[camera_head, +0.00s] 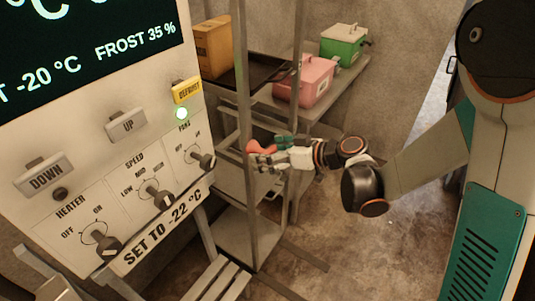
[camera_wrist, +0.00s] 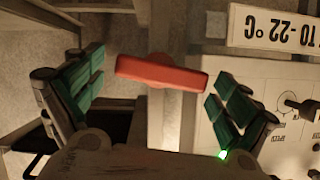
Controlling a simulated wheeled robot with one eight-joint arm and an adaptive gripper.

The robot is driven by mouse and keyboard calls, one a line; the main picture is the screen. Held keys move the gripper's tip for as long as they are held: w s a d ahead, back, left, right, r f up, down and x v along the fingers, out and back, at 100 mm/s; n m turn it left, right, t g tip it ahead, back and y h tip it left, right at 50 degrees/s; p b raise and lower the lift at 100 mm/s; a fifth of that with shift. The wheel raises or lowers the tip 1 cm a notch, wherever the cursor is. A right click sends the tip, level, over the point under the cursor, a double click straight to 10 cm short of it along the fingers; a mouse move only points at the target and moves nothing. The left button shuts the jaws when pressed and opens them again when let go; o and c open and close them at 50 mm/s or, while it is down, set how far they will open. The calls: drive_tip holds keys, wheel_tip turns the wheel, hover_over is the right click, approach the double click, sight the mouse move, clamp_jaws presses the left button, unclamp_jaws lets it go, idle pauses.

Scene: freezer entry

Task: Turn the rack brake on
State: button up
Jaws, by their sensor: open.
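The rack brake appears to be the red handle (camera_head: 262,147) on the metal rack's front post (camera_head: 247,190). In the wrist view the red handle (camera_wrist: 162,73) is a bar lying nearly level across the post. My gripper (camera_head: 270,155) reaches in from the right at the handle. In the wrist view my gripper (camera_wrist: 157,88) is open, its green-padded fingers on either side of the handle, with gaps at both ends. Part of the handle is hidden by the fingers in the head view. Whether it touches the gripper's palm I cannot tell.
Floor (camera_head: 330,230) is clear below the arm.

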drive_tip(key=shift+a+f, duration=0.1)
drive_tip(key=shift+a, duration=0.05)
drive_tip(key=c, duration=1.1)
drive_tip(key=shift+o, duration=0.2)
